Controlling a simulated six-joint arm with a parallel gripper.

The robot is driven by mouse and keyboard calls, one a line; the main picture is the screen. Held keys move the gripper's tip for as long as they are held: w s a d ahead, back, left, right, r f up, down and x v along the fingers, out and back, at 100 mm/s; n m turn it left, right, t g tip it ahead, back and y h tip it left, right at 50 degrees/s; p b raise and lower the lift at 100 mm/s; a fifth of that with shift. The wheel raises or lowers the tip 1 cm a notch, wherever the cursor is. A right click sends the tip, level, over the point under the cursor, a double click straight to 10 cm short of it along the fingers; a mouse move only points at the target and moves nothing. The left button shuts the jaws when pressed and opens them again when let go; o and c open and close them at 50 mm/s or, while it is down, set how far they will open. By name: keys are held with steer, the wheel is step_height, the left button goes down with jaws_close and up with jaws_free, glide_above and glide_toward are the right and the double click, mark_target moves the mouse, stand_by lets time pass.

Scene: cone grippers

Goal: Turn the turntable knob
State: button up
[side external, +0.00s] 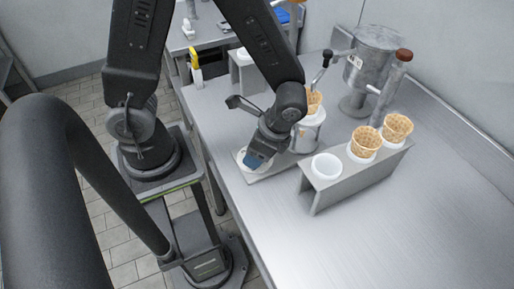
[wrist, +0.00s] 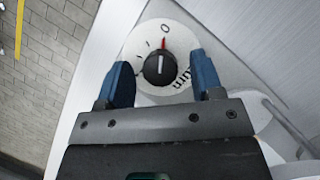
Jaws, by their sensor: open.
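The turntable knob (wrist: 158,67) is a small black round knob with a white line, on a white dial (wrist: 180,40) marked with a 0 and a red pointer. In the wrist view it lies between the two blue fingertips of my gripper (wrist: 160,82), with a gap on each side. The white line points up toward the 0. In the side external view my gripper (side external: 258,160) is low over the white dial (side external: 241,155) at the table's left edge, and the knob is hidden behind it. My gripper is open and empty.
A metal holder (side external: 318,190) with waffle cones (side external: 364,142) and an empty white cup (side external: 326,167) stands right of my gripper. A cone (side external: 313,102) in a metal cup and a grey machine (side external: 372,62) stand behind. The table's front right is clear.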

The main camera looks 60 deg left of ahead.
steer(key=shift+c, duration=0.2)
steer(key=c, duration=0.9)
steer(key=n+h, duration=0.1)
steer(key=n, duration=0.3)
steer(key=shift+a+g, duration=0.1)
steer(key=shift+g, duration=0.3)
steer(key=n+h, duration=0.1)
steer(key=n, duration=0.2)
steer(key=n+h, duration=0.1)
steer(key=n, duration=0.2)
steer(key=shift+w+a+h, duration=0.1)
steer(key=shift+a+h, duration=0.05)
steer(key=shift+h, duration=0.15)
steer(key=n, duration=0.2)
steer(key=n+h, duration=0.1)
steer(key=n, duration=0.1)
steer(key=shift+a+h, duration=0.1)
steer(key=shift+h, duration=0.2)
steer(key=shift+n+t+h, duration=0.3)
steer(key=shift+n+h, duration=0.05)
steer(key=shift+n, duration=0.9)
steer(key=shift+n+t+h, duration=0.3)
steer(key=shift+n+h, duration=0.05)
steer(key=shift+n, duration=0.9)
